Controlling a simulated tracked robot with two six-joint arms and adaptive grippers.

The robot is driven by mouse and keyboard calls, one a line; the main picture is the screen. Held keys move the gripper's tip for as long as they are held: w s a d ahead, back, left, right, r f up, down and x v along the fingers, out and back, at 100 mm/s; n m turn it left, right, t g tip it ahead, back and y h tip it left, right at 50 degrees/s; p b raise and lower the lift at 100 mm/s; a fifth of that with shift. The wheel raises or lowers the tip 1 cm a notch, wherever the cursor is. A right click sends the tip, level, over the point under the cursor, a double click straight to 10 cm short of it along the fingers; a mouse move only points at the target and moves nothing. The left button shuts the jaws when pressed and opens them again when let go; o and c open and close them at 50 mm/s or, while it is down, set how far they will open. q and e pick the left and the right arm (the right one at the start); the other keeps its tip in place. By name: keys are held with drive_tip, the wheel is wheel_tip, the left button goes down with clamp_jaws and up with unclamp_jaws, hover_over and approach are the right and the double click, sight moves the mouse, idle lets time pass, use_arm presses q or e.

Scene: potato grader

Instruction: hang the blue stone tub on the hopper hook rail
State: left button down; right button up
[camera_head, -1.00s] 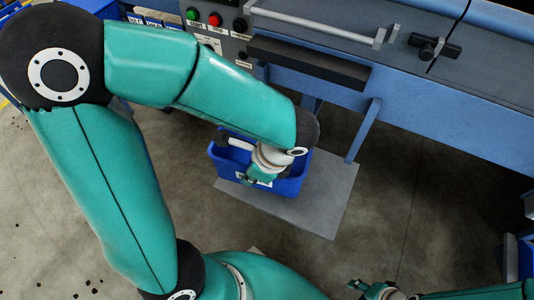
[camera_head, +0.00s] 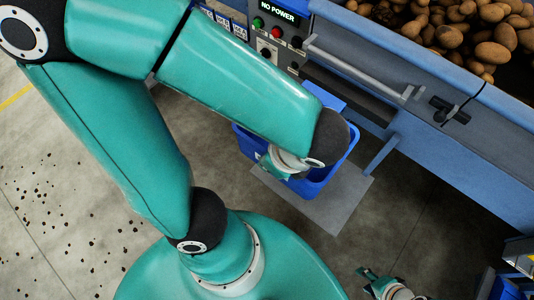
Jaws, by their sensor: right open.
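The blue stone tub (camera_head: 342,170) is in the middle of the head view, partly covered by my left forearm and wrist. It appears raised above the grey plate on the floor. My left gripper (camera_head: 277,166) is at the tub's near left side and appears shut on it; the wrist hides most of the fingers. The light grey bar along the hopper front, which looks like the hook rail (camera_head: 358,72), is above and right of the tub, apart from it. My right gripper (camera_head: 372,280) is open and empty at the bottom edge, away from the tub.
The hopper holds many potatoes (camera_head: 480,35) at the top right. A control panel (camera_head: 278,32) reading NO POWER is left of the rail. The grey plate (camera_head: 325,212) lies below the tub, beside a blue leg (camera_head: 381,154).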

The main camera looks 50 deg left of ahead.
use_arm(q)
drive_tip(key=shift+w+a+r+p, duration=0.1)
drive_tip(key=shift+w+a+p, duration=0.1)
drive_tip(key=shift+w+p, duration=0.65)
drive_tip(key=shift+w+a+r+p, duration=0.15)
drive_tip(key=shift+w+p, duration=0.3)
drive_tip(key=shift+p, duration=0.65)
drive_tip(key=shift+w+f, duration=0.3)
drive_tip(key=shift+w, duration=0.05)
drive_tip(key=shift+w+a+b, duration=0.15)
drive_tip(key=shift+w, duration=0.35)
drive_tip(key=shift+w+a+b, duration=0.15)
drive_tip(key=shift+w, duration=0.35)
drive_tip(key=shift+w+a+p, duration=0.1)
drive_tip(key=shift+w+a, duration=0.15)
drive_tip(key=shift+w, duration=0.7)
drive_tip(key=shift+w+a+p, duration=0.1)
drive_tip(key=shift+w+a, duration=0.1)
drive_tip(key=shift+w, duration=0.8)
drive_tip(key=shift+w+a+p, duration=0.1)
drive_tip(key=shift+w+a, duration=0.15)
drive_tip(key=shift+w, duration=0.7)
drive_tip(key=shift+w+a+f+b, duration=0.25)
drive_tip(key=shift+w+f+b, duration=0.3)
drive_tip(key=shift+w+f, duration=0.4)
drive_tip(key=shift+w+a+f+b, duration=0.25)
drive_tip(key=shift+w+f+b, duration=0.4)
drive_tip(key=shift+w, duration=0.5)
drive_tip(key=shift+f, duration=0.1)
